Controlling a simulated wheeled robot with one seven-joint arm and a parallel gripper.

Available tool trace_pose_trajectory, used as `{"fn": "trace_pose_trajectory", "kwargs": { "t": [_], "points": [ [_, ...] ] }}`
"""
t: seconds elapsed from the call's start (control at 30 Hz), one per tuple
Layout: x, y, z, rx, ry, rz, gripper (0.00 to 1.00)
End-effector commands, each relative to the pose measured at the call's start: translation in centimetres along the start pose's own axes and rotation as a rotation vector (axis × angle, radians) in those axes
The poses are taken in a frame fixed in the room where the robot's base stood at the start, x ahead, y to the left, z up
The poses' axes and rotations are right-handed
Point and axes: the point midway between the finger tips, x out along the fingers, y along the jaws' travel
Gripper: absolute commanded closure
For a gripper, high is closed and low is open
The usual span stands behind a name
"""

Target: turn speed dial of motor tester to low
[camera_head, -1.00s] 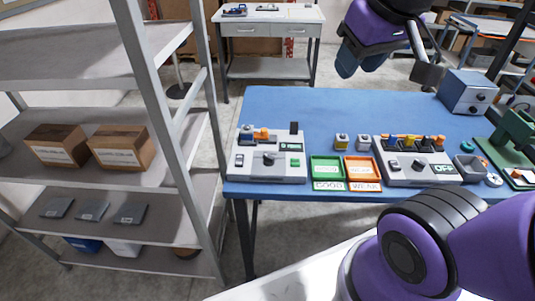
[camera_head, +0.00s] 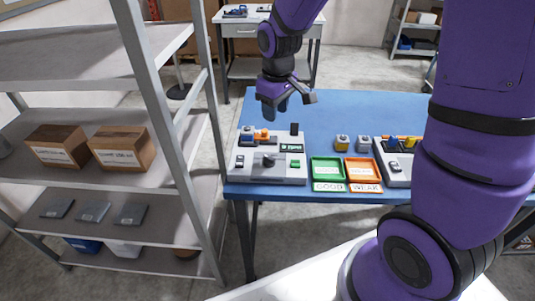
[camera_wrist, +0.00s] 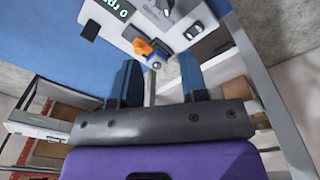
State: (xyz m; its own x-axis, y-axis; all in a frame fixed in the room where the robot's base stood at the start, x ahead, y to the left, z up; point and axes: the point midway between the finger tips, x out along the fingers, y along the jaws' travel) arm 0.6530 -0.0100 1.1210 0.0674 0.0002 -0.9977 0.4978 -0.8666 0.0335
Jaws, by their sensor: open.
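The dial's pointer is too small to read. In the wrist view the tester (camera_wrist: 173,28) appears upside down at the top, with a lit green rpm display (camera_wrist: 112,6) and an orange part (camera_wrist: 151,47). My gripper (camera_head: 276,107) is open and empty, pointing down above and behind the tester, apart from it. Its two blue fingers (camera_wrist: 158,68) show in the wrist view.
Green (camera_head: 327,178) and orange (camera_head: 363,180) trays, labelled GOOD and WEAK, lie right of the tester. A second grey device (camera_head: 393,171) is partly hidden behind my arm. A metal shelf (camera_head: 160,100) stands close on the left.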

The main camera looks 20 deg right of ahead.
Motion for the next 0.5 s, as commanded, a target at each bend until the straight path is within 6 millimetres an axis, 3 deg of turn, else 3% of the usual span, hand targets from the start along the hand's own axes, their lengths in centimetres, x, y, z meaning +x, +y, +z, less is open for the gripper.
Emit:
{"fn": "trace_pose_trajectory", "kwargs": {
  "t": [0.03, 0.2, 0.5],
  "points": [
    [1.5, -0.1, -0.5, -0.02, -0.019, -0.01, 0.6],
    [4.8, -0.4, -1.6, -0.07, -0.048, -0.03, 0.6],
    [7.2, -0.6, -1.9, -0.09, -0.06, -0.038, 0.6]
  ]
}}
